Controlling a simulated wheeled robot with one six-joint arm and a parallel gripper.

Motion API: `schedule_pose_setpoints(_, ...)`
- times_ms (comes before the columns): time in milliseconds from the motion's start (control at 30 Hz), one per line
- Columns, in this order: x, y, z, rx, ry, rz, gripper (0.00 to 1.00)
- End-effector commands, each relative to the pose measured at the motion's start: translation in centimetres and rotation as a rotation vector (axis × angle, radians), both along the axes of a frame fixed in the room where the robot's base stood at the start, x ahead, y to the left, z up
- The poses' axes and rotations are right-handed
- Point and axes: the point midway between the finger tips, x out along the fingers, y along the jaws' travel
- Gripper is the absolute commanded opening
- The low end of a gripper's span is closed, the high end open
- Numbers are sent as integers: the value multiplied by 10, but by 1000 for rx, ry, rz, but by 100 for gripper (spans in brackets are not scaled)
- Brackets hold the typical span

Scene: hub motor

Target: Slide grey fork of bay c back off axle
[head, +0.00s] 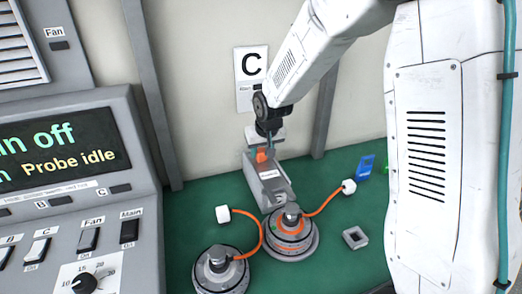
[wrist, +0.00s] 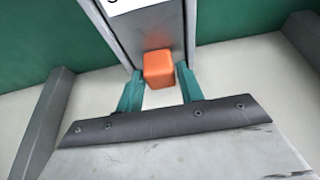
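The bay C fork is a grey, box-like piece (head: 268,180) with an orange grip block (head: 261,155) at its rear end. It stands behind the right-hand hub motor (head: 290,243), whose axle (head: 292,212) rises at the fork's front end. The grey body (wrist: 160,22) and orange block (wrist: 158,70) also show in the wrist view. My gripper (head: 268,143) is at the rear of the fork. In the wrist view its two teal fingers (wrist: 159,82) stand on either side of the orange block, very close to it. Whether they press on it I cannot tell. The fork's slot is hidden.
A second hub motor (head: 221,270) sits front left. Orange cables run to white connectors (head: 222,214) (head: 348,187). A grey square ring (head: 355,237) and a blue part (head: 365,167) lie right on the green mat (head: 185,222). A control console (head: 70,180) stands left; the wall is close behind.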

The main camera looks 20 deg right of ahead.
Motion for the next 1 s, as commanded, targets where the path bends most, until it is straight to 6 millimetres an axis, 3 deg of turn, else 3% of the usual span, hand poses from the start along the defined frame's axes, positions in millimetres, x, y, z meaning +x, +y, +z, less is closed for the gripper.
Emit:
schedule_pose_setpoints(33,0,0,0,0,0,1,22)
schedule_pose_setpoints(100,0,1,0,0,0,1,3)
schedule_pose_setpoints(133,0,1,0,0,0,1,0)
schedule_pose_setpoints(233,3,1,0,0,0,1,0)
schedule_pose_setpoints(500,36,1,0,-1,-1,2,0)
schedule_pose_setpoints(767,38,1,1,0,-5,2,0)
schedule_pose_setpoints(800,38,1,2,0,-6,2,39)
schedule_pose_setpoints(833,38,1,2,0,-6,2,47)
schedule_pose_setpoints(867,38,1,1,0,-6,2,53)
schedule_pose_setpoints(1000,37,1,1,0,-3,2,53)
